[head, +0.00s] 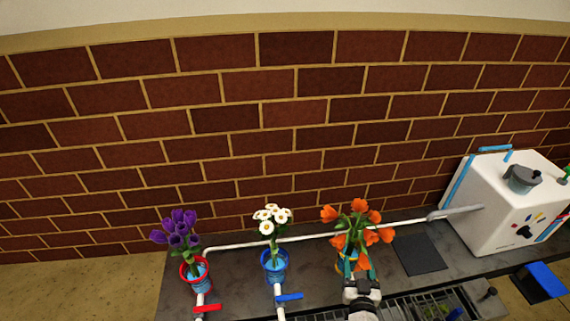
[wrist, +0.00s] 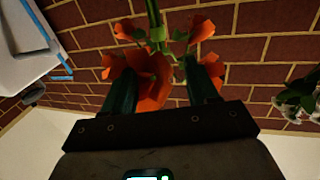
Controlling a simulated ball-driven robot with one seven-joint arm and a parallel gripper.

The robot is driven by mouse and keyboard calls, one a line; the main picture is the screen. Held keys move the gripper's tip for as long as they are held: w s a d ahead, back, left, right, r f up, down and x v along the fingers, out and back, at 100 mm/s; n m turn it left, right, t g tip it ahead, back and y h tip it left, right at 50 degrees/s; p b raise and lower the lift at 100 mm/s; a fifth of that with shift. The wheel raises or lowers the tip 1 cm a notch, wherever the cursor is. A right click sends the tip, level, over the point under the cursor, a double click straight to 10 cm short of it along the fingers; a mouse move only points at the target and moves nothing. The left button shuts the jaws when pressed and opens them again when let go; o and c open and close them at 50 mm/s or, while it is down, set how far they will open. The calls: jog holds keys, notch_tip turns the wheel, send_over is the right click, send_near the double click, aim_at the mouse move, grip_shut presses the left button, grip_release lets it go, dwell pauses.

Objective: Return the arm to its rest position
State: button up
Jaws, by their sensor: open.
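My gripper (head: 359,270) is low at the front of the counter, in front of the orange flowers (head: 359,217). In the wrist view its two dark fingers (wrist: 163,92) are apart, with orange blooms (wrist: 150,78) and a green stem between and just beyond them. I cannot tell whether the fingers touch the flowers. The orange flowers stand in a vase that my gripper mostly hides in the head view.
Purple flowers (head: 178,228) stand in a red-rimmed pot at left, and white flowers (head: 269,217) in a blue pot (head: 275,266). A white pipe (head: 320,236) runs behind them. A white machine (head: 505,205) stands at right beside a dark pad (head: 419,254). A brick wall rises behind.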

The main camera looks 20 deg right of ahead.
jog(key=s+a+r+n+g+y, duration=0.1)
jog(key=s+a+n+g+y, duration=0.25)
jog(key=a+n+y, duration=0.65)
jog(key=s+a+r+m+g, duration=0.1)
jog(key=s+r+g, duration=0.25)
jog(key=s, duration=0.35)
jog(key=s+r+m+g+h, duration=0.15)
jog(key=s+g, duration=0.25)
jog(key=s, duration=0.4)
jog(key=s+a+r+m+g+y, duration=0.1)
jog(key=s+r+m+g, duration=0.15)
jog(key=s, duration=0.45)
notch_tip(320, 180, up, 36)
jog(key=p, duration=3.7)
jog(key=shift+w+d+r+n+g, duration=0.15)
jog(key=shift+w+r+n+g, duration=0.1)
jog(key=shift+n+g, duration=0.2)
jog(key=shift+h, duration=0.25)
